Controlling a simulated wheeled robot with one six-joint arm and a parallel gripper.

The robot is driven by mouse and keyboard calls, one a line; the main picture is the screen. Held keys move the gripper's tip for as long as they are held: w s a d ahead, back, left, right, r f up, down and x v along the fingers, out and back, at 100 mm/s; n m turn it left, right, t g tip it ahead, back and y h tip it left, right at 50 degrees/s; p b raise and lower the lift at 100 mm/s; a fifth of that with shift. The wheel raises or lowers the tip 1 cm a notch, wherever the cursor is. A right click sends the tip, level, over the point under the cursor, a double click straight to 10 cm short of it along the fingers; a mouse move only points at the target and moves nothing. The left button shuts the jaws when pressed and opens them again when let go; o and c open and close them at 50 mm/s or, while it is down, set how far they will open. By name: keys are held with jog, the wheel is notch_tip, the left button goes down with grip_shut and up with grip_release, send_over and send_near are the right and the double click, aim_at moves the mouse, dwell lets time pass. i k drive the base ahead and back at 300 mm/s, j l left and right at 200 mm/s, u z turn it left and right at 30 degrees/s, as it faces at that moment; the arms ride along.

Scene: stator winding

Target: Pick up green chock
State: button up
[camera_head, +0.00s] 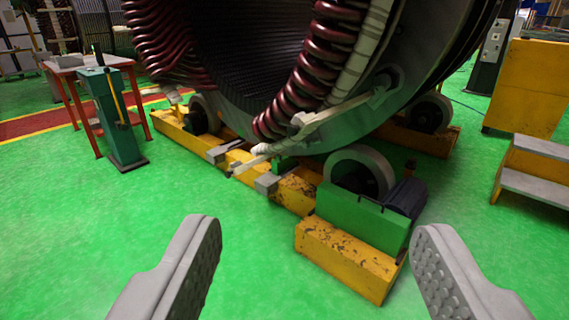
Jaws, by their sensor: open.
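My gripper (316,240) is open and empty, with its two grey padded fingers at the lower left and lower right. Between and beyond them is a green block-shaped housing (350,218) beside a roller wheel (352,172), on a worn yellow beam (345,258). A smaller green piece (285,163) shows partly under the stator (260,60). I cannot tell for certain which green part is the chock. Neither finger appears to touch anything.
Red coils (312,60) line the stator's bore above the beams. A green post (112,118) and a red table (88,62) stand at left. Grey-topped steps (535,170) and a yellow cabinet (530,85) stand at right. The green floor (60,220) at lower left is clear.

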aim_at(280, 164)
jog(key=i+j+u, duration=0.6)
jog(key=i+u, duration=0.2)
jog(key=i+j+u, duration=0.25)
jog(key=i, duration=0.55)
jog(key=i+u, duration=0.25)
jog(key=i, duration=1.35)
jog(key=i+j+z, duration=0.1)
jog(key=i, duration=0.7)
jog(key=i+z, duration=0.4)
jog(key=i+j+z, duration=0.1)
jog(key=z, duration=0.3)
jog(key=i+j+z, duration=0.2)
jog(key=i+z, duration=0.2)
jog(key=i+j+z, duration=0.15)
jog(key=j+z, duration=0.25)
jog(key=i+j+z, duration=0.2)
jog(key=z, duration=0.25)
jog(key=i+j+z, duration=0.2)
jog(key=z, duration=0.25)
jog(key=i+j+z, duration=0.15)
jog(key=j+z, duration=0.6)
jog(key=z, duration=0.15)
jog(key=i+j+z, duration=0.1)
jog(key=j+z, duration=0.2)
jog(key=j, duration=0.4)
jog(key=j+z, duration=0.25)
jog(key=j, duration=0.5)
